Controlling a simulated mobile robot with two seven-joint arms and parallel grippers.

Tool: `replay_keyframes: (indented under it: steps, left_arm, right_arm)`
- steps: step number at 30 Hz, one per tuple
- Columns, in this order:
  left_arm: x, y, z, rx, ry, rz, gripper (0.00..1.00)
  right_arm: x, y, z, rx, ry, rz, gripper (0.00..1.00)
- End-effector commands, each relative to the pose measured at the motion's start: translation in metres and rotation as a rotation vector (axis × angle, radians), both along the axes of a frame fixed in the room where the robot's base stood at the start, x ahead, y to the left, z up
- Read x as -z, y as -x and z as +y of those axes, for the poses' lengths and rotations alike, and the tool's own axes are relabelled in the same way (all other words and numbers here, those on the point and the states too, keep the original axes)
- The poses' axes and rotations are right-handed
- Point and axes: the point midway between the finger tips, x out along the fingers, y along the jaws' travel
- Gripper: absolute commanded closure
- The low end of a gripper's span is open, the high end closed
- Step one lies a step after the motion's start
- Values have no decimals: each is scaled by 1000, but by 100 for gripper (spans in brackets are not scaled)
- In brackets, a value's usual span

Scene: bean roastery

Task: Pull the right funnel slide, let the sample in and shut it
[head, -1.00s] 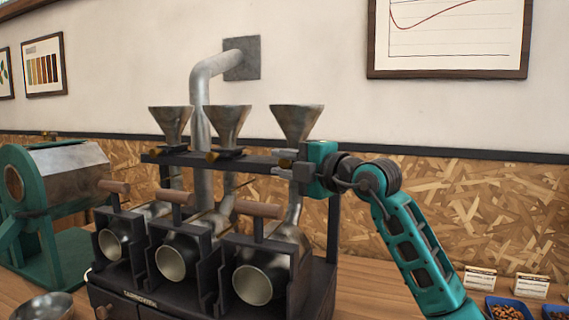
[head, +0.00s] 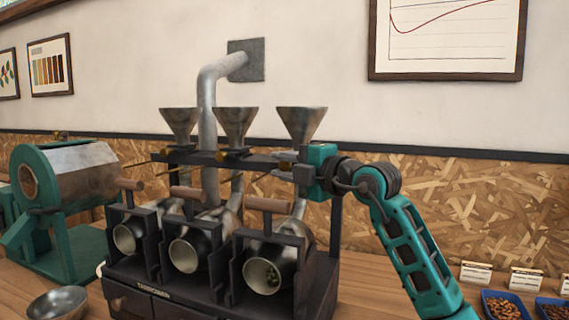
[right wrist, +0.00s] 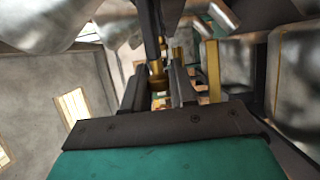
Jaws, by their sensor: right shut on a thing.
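The right funnel (head: 302,124) is a metal cone on the rack of the sample roaster. Its slide has a brass knob (head: 286,164) just below the cone. My right gripper (head: 284,173) reaches in from the right and is shut on this knob. In the right wrist view, a brass part (right wrist: 157,76) shows between the dark fingers. The slide plate is mostly hidden by the gripper. My left gripper is not in view.
The middle funnel (head: 235,125) and left funnel (head: 180,124) stand beside it with their own slides. Wooden handles, such as the right one (head: 268,205), stick out above the drums. A metal bowl (head: 57,303) and blue bean trays (head: 503,306) flank the roaster.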

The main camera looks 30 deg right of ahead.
Motion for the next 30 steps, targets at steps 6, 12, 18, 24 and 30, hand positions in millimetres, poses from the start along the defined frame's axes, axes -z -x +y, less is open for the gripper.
replay_keyframes:
  steps: [6,12,18,24,30]
  left_arm:
    - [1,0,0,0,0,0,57]
    - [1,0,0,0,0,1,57]
    - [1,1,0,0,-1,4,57]
    - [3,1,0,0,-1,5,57]
    - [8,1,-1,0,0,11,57]
  right_arm:
    - [0,0,0,-1,1,0,100]
    - [0,0,0,-1,1,-1,56]
    - [0,0,0,-1,1,-1,51]
    - [0,8,-3,0,0,-2,51]
    - [2,42,-15,1,3,-2,51]
